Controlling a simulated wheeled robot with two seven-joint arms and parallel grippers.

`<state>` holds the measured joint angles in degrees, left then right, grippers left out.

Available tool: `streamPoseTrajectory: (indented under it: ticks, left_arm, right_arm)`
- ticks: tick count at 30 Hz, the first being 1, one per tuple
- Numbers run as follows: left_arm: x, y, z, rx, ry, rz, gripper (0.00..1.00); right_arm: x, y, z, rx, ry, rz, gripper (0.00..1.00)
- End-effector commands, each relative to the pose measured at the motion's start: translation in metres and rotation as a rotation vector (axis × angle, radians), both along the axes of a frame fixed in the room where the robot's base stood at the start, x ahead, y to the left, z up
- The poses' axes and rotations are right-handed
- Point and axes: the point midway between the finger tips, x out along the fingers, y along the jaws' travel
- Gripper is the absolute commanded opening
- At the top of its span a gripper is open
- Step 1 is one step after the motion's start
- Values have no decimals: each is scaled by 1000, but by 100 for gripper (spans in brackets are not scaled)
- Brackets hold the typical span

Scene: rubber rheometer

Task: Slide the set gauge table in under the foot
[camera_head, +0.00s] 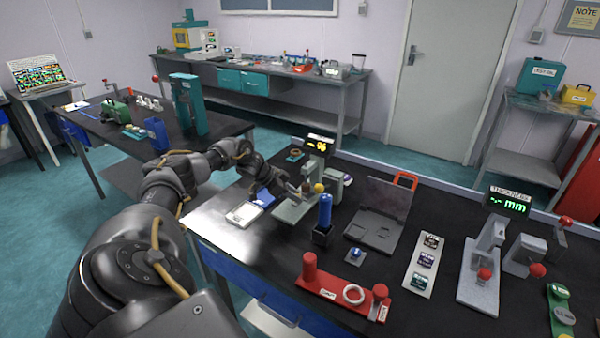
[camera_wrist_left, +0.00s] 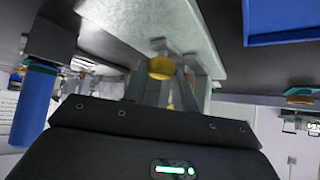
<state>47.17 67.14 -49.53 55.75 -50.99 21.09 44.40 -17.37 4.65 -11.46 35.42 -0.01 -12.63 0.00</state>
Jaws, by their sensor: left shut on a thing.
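The gauge with the "%" display (camera_head: 318,145) stands on the dark bench at the middle of the head view, with a pale green-grey base (camera_head: 291,211) and a grey upright. My left gripper (camera_head: 307,190) reaches in from the left, low over that base. It is shut on a yellow knob (camera_head: 319,187). In the left wrist view the yellow knob (camera_wrist_left: 161,68) shows between the finger ends, close to the pale base (camera_wrist_left: 130,22). The foot, and the gap between it and the table, cannot be made out. My right gripper is not in view.
A blue-handled tool (camera_head: 325,210) stands upright in a black holder close to the right of the base. A white pad with a blue item (camera_head: 245,214) lies left. A red rack (camera_head: 340,292) is in front. The thickness gauge (camera_head: 483,262) stands farther right.

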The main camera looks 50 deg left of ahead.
Motion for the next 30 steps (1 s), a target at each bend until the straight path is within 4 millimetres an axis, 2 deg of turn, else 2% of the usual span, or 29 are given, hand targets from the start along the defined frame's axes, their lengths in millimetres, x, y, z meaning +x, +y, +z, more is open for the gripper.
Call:
streamPoseTrajectory:
  ticks: [3, 4, 9, 20, 30]
  left_arm:
    - [2, 1, 3, 2, -7, 4, 0]
    - [3, 1, 3, 3, -8, 4, 30]
    - [3, 0, 2, 2, -6, 2, 50]
    - [-2, 4, 6, 2, -5, 3, 50]
    - [-41, 26, 49, 5, -5, 2, 50]
  right_arm:
    - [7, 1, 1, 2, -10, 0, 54]
    - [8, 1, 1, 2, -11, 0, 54]
    - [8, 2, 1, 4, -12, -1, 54]
    - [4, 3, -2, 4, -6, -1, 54]
    - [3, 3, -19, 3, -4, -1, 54]
